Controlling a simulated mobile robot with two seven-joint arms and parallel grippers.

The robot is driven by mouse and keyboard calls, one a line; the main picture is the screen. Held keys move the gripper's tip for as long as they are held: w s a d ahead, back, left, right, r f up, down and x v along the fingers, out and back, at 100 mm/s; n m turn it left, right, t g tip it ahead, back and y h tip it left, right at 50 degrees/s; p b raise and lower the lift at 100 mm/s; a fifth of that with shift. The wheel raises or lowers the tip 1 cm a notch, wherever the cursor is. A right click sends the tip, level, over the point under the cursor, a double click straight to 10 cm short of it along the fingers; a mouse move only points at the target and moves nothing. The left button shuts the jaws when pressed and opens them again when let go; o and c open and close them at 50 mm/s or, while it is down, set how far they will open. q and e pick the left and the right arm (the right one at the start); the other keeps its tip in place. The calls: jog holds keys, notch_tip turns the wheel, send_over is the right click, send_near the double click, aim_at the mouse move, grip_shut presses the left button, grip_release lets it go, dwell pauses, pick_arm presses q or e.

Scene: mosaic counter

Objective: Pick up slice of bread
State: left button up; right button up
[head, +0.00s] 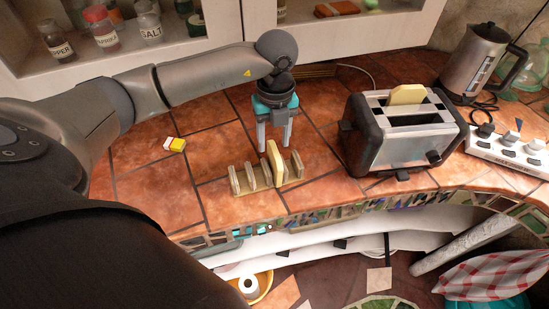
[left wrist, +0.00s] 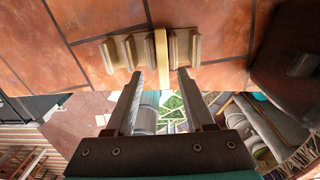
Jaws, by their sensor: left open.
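A pale slice of bread (head: 276,160) stands upright in a slot of a wooden rack (head: 239,187) on the tiled counter. In the left wrist view the slice (left wrist: 162,60) shows edge-on as a narrow strip between the slats of the rack (left wrist: 110,58). My left gripper (head: 275,149) is open and points down over the rack, close to the slice. In the left wrist view its fingertips (left wrist: 161,76) lie on either side of the line of the slice, with nothing held. A second slice (head: 407,95) sticks out of the toaster (head: 403,146). My right gripper is not in view.
The toaster stands right of the rack. A white socket strip (head: 510,150) and a kettle (head: 478,62) are farther right. A small yellow and white block (head: 175,144) lies left. The counter's mosaic front edge (head: 330,214) is close in front of the rack.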

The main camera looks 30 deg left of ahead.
aim_at(275, 150)
pick_arm(q)
jog(key=shift+w+f, duration=0.15)
jog(key=shift+f, duration=2.65)
grip_shut()
jog(key=shift+r, duration=0.1)
